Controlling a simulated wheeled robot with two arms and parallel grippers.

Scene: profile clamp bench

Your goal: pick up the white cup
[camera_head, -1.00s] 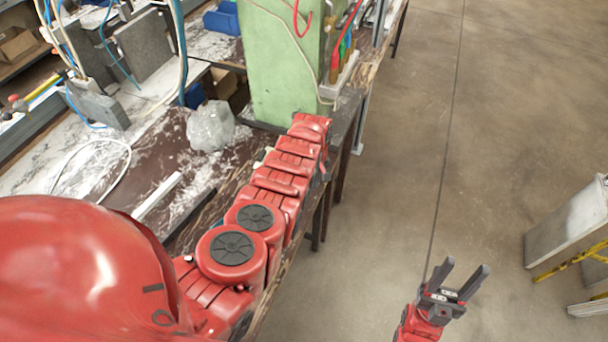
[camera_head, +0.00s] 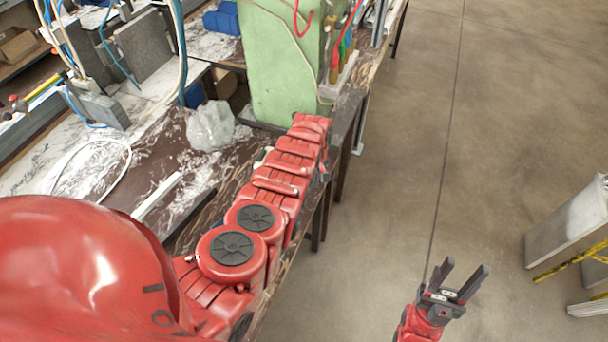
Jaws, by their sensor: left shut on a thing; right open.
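I cannot make out a white cup in the head view. My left arm reaches from the lower left along the front edge of the bench to the green column, and its jaws are hidden behind its own red links. A small pale bit (camera_head: 262,157) shows at the arm's left side, too covered to identify. My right gripper (camera_head: 458,279) is open and empty over the floor at the lower right, well away from the bench.
The bench (camera_head: 150,160) is stained and holds a crumpled clear lump (camera_head: 210,127), a pale bar (camera_head: 157,196) and cables. A green column (camera_head: 283,65) stands behind my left arm's far end. A grey cabinet (camera_head: 570,225) is at the right. The floor between is clear.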

